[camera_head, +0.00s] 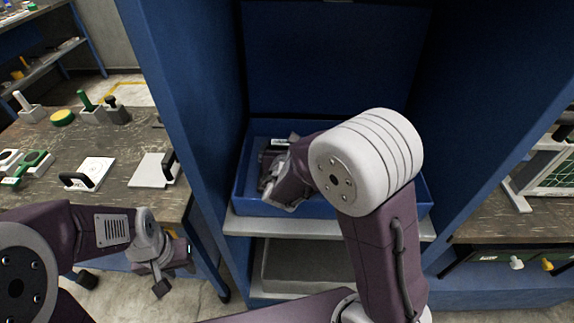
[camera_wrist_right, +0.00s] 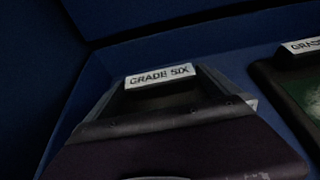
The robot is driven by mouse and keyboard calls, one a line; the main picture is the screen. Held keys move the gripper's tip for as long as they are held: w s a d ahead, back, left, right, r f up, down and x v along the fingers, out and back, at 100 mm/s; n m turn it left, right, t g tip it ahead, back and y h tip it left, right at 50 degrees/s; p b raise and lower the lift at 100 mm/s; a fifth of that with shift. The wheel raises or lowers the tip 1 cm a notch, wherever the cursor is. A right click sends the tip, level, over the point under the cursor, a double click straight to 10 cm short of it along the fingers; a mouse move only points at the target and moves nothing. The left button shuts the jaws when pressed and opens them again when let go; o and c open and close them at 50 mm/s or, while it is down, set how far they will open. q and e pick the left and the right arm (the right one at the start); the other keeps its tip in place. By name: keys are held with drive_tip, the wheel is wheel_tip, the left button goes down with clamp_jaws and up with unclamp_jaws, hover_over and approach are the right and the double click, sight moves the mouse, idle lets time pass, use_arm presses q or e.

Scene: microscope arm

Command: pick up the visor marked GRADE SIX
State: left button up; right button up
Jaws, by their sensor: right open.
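The visor marked GRADE SIX (camera_wrist_right: 160,76) shows in the right wrist view, its white label at the top of a dark frame. Its lower part is hidden behind my right gripper (camera_wrist_right: 165,125). In the head view, my right gripper (camera_head: 270,172) is down inside a blue bin (camera_head: 315,208), open, close to the visor; I cannot tell whether it touches. A white label (camera_head: 280,142) shows just beyond the gripper, too small to read. My left gripper (camera_head: 174,270) hangs in front of the left table, away from the bin; its jaw opening is unclear.
Another visor (camera_wrist_right: 295,85) with a greenish lens and a partly cut-off label lies to the right. The bin stands on a shelf (camera_head: 250,228) between blue cabinet walls. A worn table (camera_head: 120,145) with handled plates is left. Another table (camera_head: 485,220) with a framed panel is right.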

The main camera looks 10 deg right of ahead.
drive_tip(key=shift+w+d+f, duration=0.1)
drive_tip(key=shift+w, duration=0.15)
drive_tip(key=shift+s, duration=0.15)
drive_tip(key=c, duration=1.3)
drive_tip(key=shift+r, duration=0.65)
wheel_tip(320, 180, up, 3)
drive_tip(key=shift+p, duration=0.8)
drive_tip(key=s+d+r, duration=0.4)
drive_tip(key=d+r, duration=0.3)
drive_tip(key=d, duration=0.3)
drive_tip(key=shift+s+d+b, duration=0.3)
drive_tip(key=shift+s+b, duration=0.1)
